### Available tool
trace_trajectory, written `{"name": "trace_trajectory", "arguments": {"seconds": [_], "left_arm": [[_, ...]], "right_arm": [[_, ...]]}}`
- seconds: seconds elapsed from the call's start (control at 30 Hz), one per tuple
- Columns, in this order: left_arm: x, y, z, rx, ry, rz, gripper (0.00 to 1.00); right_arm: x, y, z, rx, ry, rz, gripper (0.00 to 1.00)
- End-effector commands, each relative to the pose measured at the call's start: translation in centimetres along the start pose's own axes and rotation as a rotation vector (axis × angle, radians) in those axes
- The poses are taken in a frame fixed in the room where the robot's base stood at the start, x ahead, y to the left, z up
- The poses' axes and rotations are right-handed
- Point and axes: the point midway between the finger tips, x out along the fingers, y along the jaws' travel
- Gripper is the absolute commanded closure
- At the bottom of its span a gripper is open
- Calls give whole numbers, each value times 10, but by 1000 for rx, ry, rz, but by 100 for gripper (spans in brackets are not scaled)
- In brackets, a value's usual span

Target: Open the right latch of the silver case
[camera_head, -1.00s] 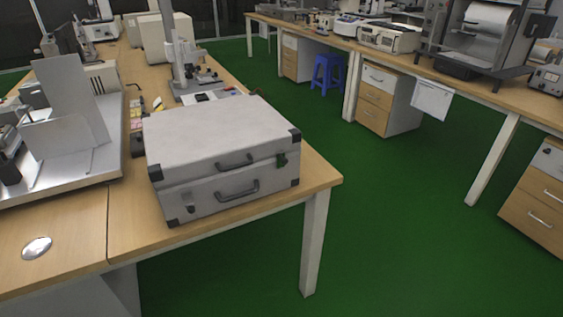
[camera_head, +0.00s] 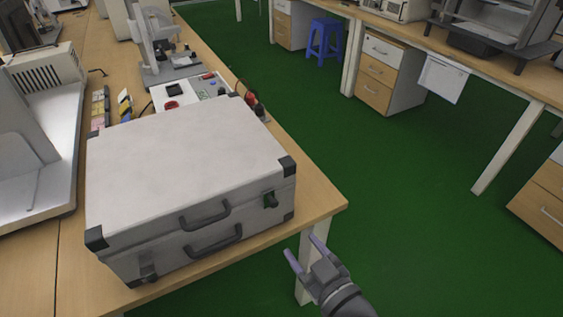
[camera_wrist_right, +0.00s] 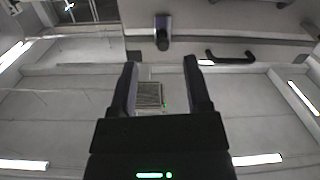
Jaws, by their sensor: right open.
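The silver case (camera_head: 185,165) lies flat and closed near the table's front corner. Its right latch (camera_head: 270,200), dark and greenish, is on the front face near the right corner. The left latch (camera_head: 147,272) is at the lower left of the front. Two dark handles (camera_head: 208,222) sit between them. My right gripper (camera_head: 304,248) is open and empty, in front of and to the right of the case, apart from it. In the right wrist view its fingers (camera_wrist_right: 160,65) are spread, with a latch (camera_wrist_right: 163,32) and a dark handle (camera_wrist_right: 230,56) beyond them. My left gripper is out of view.
The wooden table (camera_head: 315,200) ends just right of the case, with green floor beyond. Behind the case stand a small control box (camera_head: 190,92) and a microscope-like device (camera_head: 160,50). A white instrument (camera_head: 40,130) is at the left. A blue stool (camera_head: 323,40) is far off.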

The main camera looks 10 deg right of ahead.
Motion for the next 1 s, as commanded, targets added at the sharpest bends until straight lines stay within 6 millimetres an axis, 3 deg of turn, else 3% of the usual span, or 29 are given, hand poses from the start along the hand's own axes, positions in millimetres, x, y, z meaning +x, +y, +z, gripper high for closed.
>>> {"name": "trace_trajectory", "arguments": {"seconds": [0.03, 0.1, 0.33, 0.5, 0.67, 0.9, 0.93, 1.0], "left_arm": [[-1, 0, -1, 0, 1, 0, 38], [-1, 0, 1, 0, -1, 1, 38], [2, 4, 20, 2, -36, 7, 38], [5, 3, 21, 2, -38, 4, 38], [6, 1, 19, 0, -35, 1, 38], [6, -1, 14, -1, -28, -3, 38], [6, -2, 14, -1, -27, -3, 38], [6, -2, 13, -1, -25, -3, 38]], "right_arm": [[1, 0, -16, -6, 40, -7, 38], [6, -1, -26, -10, 70, -14, 38], [57, -1, -30, -13, 73, -14, 38], [88, -2, -31, -11, 70, -13, 38], [99, -2, -31, -11, 67, -12, 38], [101, -2, -32, -10, 67, -12, 38], [101, -2, -32, -10, 67, -12, 40], [101, -2, -32, -10, 67, -12, 55]]}}
